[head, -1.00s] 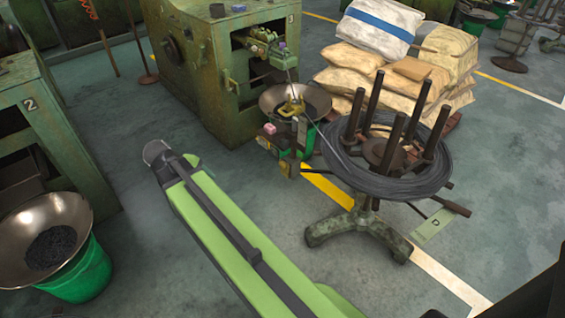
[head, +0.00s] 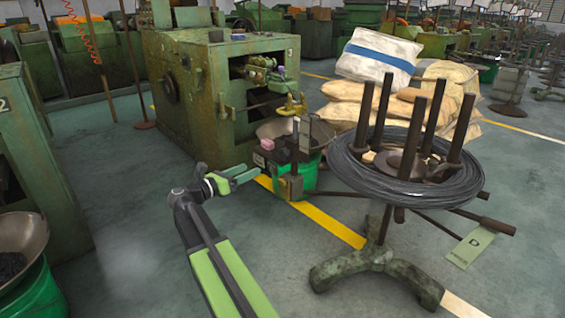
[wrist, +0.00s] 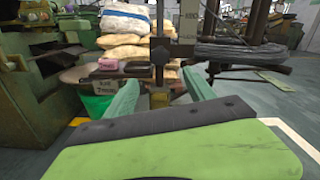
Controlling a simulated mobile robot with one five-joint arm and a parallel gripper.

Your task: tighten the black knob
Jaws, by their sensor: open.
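My gripper (head: 240,178) is open and empty, in front of the green machine (head: 185,85) and left of a small stand. In the wrist view its two green fingers (wrist: 161,80) point forward, well apart. Between and beyond them stands an upright dark post (wrist: 160,25) with a dark clamp-like part (wrist: 160,52) across it. In the head view this post stand (head: 294,165) is right of my gripper, with a gap between. I cannot make out the black knob with certainty; it may be the dark part on this post.
A wire coil (head: 350,172) lies on a stand with tall dark posts, to the right. A bowl on a green bucket (head: 308,180) and a pink block (head: 267,144) are by the post. Sacks (head: 375,60) are stacked behind. The floor left of my arm is clear.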

